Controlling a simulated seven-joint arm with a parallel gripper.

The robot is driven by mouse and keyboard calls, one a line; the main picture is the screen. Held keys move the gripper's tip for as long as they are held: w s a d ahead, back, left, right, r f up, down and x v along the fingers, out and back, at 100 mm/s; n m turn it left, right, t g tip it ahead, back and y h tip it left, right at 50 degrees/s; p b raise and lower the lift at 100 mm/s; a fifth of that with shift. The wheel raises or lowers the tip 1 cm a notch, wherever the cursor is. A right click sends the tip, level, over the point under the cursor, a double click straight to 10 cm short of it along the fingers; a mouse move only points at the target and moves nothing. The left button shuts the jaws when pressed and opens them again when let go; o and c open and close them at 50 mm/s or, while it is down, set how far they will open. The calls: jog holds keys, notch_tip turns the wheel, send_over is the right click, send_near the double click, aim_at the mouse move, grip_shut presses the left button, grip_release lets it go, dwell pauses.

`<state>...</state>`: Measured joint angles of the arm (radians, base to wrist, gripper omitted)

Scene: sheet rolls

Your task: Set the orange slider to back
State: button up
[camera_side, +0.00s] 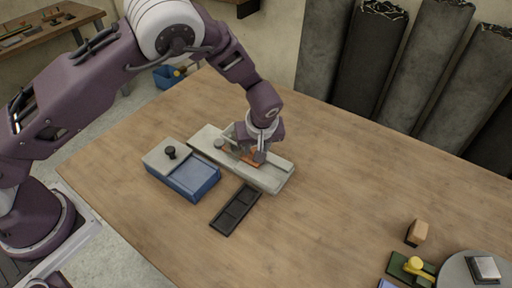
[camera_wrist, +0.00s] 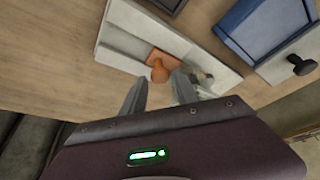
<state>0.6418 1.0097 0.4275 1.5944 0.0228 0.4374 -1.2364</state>
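The orange slider (camera_wrist: 162,62), a flat plate with a round knob, sits on a long pale grey track board (camera_side: 274,181). In the side view the orange slider (camera_side: 251,159) is partly hidden by my gripper (camera_side: 258,158). In the wrist view my gripper (camera_wrist: 160,82) is open, its two fingers apart. The orange knob appears just beyond and between the fingertips; I cannot tell whether they touch it. A pale grey knob (camera_side: 219,144) stands on the same board, to the left in the side view.
A blue box (camera_side: 197,180) with a grey sliding lid and black knob stands beside the board. A black compartment tray (camera_side: 236,209) lies in front. A wooden block (camera_side: 417,232), a green piece with a yellow handle (camera_side: 412,268) and a round grey plate (camera_side: 458,268) are at right.

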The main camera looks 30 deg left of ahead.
jog(key=shift+w+a+f, duration=0.1)
jog(key=shift+a+f, duration=0.05)
jog(key=shift+f, duration=0.35)
grip_shut()
dwell(1.1)
